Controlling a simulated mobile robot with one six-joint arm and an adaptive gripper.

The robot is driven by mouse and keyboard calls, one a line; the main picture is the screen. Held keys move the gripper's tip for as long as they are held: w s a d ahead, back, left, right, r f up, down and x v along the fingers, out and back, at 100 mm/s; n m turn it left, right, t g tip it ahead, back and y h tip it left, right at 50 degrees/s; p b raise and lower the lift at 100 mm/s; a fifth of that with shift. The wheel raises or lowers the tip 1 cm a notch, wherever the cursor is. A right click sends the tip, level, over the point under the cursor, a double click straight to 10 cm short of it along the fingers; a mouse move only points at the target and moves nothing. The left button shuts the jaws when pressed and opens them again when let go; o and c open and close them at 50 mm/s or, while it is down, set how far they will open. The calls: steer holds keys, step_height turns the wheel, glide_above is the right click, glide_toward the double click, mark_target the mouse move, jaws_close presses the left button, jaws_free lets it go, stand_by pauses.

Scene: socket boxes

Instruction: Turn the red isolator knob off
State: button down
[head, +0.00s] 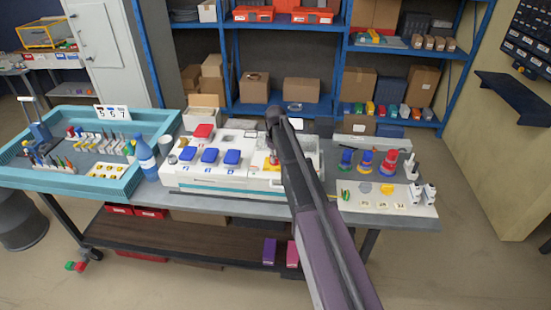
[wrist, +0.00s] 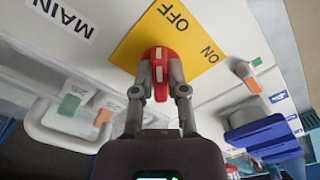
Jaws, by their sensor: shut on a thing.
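The red isolator knob (wrist: 157,56) sits on a yellow plate (wrist: 133,48) marked OFF and ON, beside a MAIN label (wrist: 63,17). A white stripe runs along the knob and points up the wrist picture; OFF is above it to the right and ON is to its right. My gripper (wrist: 159,73) is shut on the knob, one finger on each side. In the head view, a small red and yellow patch (head: 273,160) shows beside my arm on the white socket panel (head: 240,184); my arm hides part of the panel.
Several blue socket covers (head: 209,155) lie left of the knob on the panel. A blue bottle (head: 145,157) and a teal tray (head: 75,184) stand farther left. Coloured plugs (head: 366,161) and a white board with small parts (head: 352,196) are on the right.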

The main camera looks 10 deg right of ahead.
steer(key=c, duration=0.7)
jaws_free()
steer(key=shift+o, duration=0.2)
steer(key=shift+m, duration=0.4)
